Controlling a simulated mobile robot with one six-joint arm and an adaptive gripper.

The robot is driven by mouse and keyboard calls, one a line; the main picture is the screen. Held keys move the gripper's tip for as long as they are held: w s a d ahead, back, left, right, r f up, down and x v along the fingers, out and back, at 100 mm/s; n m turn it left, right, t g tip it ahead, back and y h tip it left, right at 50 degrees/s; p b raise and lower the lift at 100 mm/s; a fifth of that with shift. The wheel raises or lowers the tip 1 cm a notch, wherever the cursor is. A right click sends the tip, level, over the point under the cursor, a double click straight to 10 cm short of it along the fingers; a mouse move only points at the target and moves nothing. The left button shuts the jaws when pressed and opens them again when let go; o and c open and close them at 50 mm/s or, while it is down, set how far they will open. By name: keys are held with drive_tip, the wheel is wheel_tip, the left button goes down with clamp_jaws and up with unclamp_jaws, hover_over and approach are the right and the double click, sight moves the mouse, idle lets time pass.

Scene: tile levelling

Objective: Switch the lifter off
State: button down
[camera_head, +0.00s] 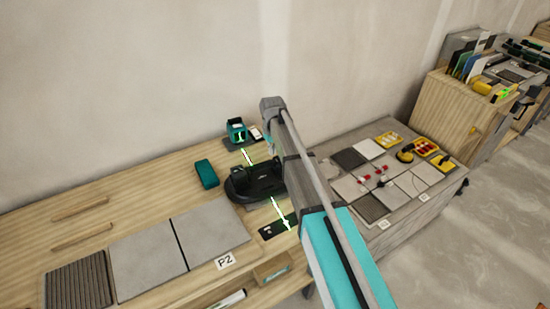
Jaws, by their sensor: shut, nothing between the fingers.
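No lifter can be told for certain. A black rounded device (248,184) lies on the wooden bench, partly hidden behind my arm; it may be the lifter, and no switch on it can be made out. A yellow and black suction-cup-like tool (405,153) sits on the grey bench to the right. Another yellow piece (443,162) lies near it. My arm rises from the lower right to above the black device. My gripper's fingers do not show; the arm hides that area.
The wooden bench (130,193) holds a teal laser device (236,131) casting a green line, a teal case (206,174), large grey tiles (150,265) and a P2 label (225,261). The grey bench holds small tiles and yellow trays (388,140). A wooden cabinet (445,115) stands farther right.

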drive_tip(key=shift+r+p, duration=1.25)
drive_tip(key=shift+r, duration=0.25)
